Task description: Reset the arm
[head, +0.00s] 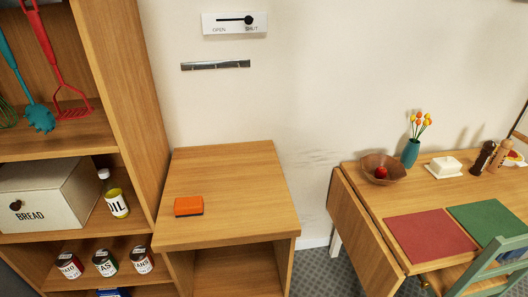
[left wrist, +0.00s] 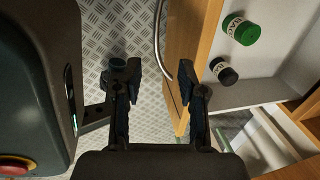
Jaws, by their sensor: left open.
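My left gripper (left wrist: 162,82) shows in the left wrist view with its two black fingers apart and nothing between them. It hangs above a grey patterned metal floor (left wrist: 120,30), beside the edge of a wooden cabinet (left wrist: 178,60). Neither of my grippers shows in the head view. My right gripper is in neither view.
The head view shows a wooden stand (head: 225,170) with an orange block (head: 188,206), a shelf unit (head: 135,100) at left, and a table (head: 375,220) at right. In the wrist view, a green-lidded jar (left wrist: 240,32) and a black-lidded jar (left wrist: 223,71) stand right of the gripper.

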